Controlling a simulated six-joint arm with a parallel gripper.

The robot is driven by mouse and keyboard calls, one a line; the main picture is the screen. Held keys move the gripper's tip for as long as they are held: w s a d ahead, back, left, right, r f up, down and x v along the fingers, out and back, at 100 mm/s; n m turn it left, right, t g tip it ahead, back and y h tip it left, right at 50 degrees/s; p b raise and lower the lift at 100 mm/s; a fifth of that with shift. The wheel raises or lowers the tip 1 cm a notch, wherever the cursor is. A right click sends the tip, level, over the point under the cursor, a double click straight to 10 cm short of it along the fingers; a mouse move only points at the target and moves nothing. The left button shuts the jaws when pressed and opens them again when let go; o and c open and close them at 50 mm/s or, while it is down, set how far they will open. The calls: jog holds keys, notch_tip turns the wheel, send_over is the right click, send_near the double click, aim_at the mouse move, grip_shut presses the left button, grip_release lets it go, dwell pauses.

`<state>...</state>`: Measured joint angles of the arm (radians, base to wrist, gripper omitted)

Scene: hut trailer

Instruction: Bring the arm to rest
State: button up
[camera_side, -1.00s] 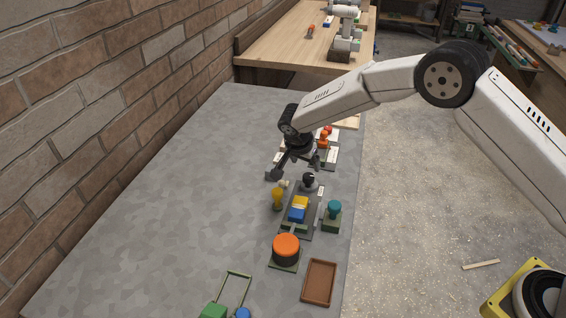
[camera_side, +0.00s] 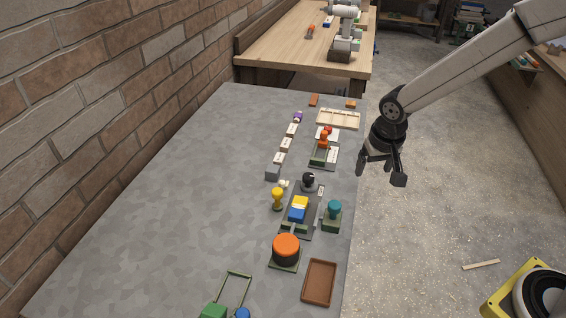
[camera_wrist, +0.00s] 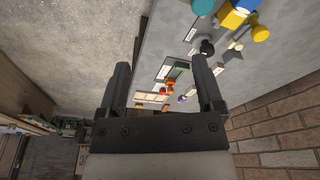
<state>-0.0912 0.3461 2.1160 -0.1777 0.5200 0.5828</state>
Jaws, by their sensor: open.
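My gripper (camera_side: 382,178) is open and empty. In the side view it hangs in the air at the right edge of the grey table (camera_side: 150,190), with the fingers pointing down over or just past that edge. In the wrist view the two dark fingers of my gripper (camera_wrist: 162,85) stand wide apart with nothing held between them. Beyond them the wrist view shows part of the table with small objects and, at left, the floor.
On the table stand an orange-topped round piece (camera_side: 286,247), a teal knob (camera_side: 334,210), a yellow knob (camera_side: 278,196), a brown tray (camera_side: 319,282) and a pale tray (camera_side: 338,119). A brick wall (camera_side: 90,110) borders the left.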

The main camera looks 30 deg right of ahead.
jog(key=s+d+n, duration=0.2)
jog(key=s+n, duration=0.2)
jog(key=s, duration=0.8)
jog(key=shift+r+t+y, duration=0.3)
jog(key=shift+r+y, duration=0.1)
